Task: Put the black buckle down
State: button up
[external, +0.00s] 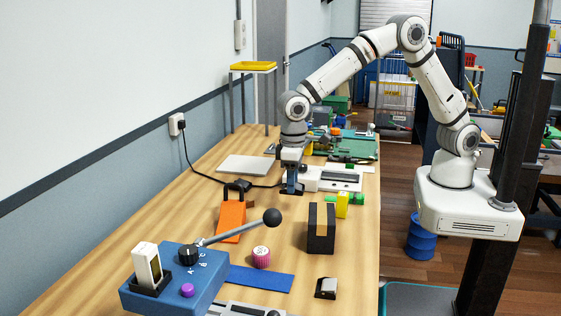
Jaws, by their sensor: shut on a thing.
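My gripper (292,186) points straight down over the middle of the wooden table, just left of a white panel. Its jaws are shut on a small dark piece, which I take to be the black buckle (292,190). The piece is mostly covered by the fingers, and it is low, at or very near the table top. I cannot tell whether it touches the wood.
A blue control box (175,281) with a lever, a pink-white knob (261,256) and a blue strip (262,281) lie in front.

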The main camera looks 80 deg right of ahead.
notch_tip(320, 180, up, 3)
jog(key=shift+f, duration=0.1)
jog(key=shift+w+d, duration=0.2)
jog(key=shift+w, duration=0.2)
jog(key=w+d+r+p, duration=0.1)
jog(key=w+d, duration=0.4)
jog(key=w, duration=0.3)
jog(key=p, duration=0.4)
send_over(244, 167)
jog(key=shift+m, duration=0.3)
notch_tip(244, 167, down, 5)
jog(key=shift+f, duration=0.1)
jog(key=shift+f+p, duration=0.6)
jog(key=shift+f, duration=1.65)
jog(key=shift+s, duration=0.1)
